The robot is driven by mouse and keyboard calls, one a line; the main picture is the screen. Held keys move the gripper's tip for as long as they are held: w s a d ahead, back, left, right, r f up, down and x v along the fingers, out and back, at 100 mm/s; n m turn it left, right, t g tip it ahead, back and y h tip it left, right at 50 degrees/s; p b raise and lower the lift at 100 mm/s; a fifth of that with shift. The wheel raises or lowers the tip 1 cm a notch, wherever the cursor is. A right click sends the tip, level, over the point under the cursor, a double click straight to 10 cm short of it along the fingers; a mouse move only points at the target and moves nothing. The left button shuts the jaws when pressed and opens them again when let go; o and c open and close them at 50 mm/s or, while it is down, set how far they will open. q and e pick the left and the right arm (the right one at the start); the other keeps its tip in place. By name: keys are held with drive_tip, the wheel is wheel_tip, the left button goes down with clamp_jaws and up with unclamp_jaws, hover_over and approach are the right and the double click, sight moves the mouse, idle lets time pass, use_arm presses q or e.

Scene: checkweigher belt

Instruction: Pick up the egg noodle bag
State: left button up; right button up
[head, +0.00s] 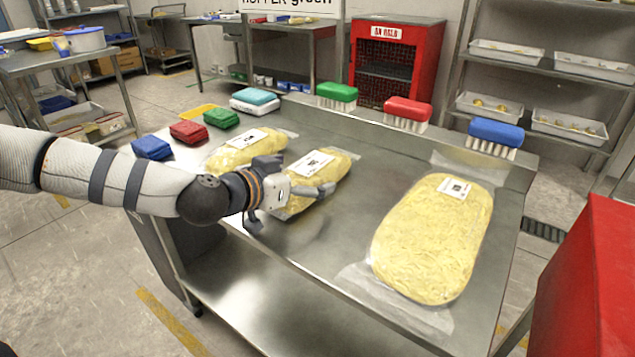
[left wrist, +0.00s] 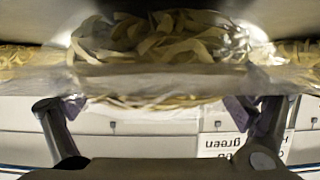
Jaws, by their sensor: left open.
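Three clear bags of yellow egg noodles with white labels lie on the steel table. One bag (head: 232,155) is at the left, a middle bag (head: 327,169) is beside it, and a larger-looking bag (head: 433,245) lies at the right. My left gripper (head: 291,206) is at the near side of the middle bag and hides part of it. In the left wrist view its open fingers (left wrist: 158,108) stand either side of a noodle bag (left wrist: 160,45); I cannot tell whether they touch it. My right gripper is not in view.
Green (head: 337,95), red (head: 407,112) and blue (head: 495,137) brushes stand along the table's back edge. Folded blue, red and green cloths lie at the left. A red cabinet (head: 393,62) stands behind. Bare steel (head: 350,225) separates the middle and right bags.

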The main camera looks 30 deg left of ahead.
use_arm(q)
drive_tip(key=shift+w+f, duration=0.25)
drive_tip(key=shift+w, duration=0.2)
drive_tip(key=shift+r, duration=0.25)
drive_tip(key=c, duration=1.7)
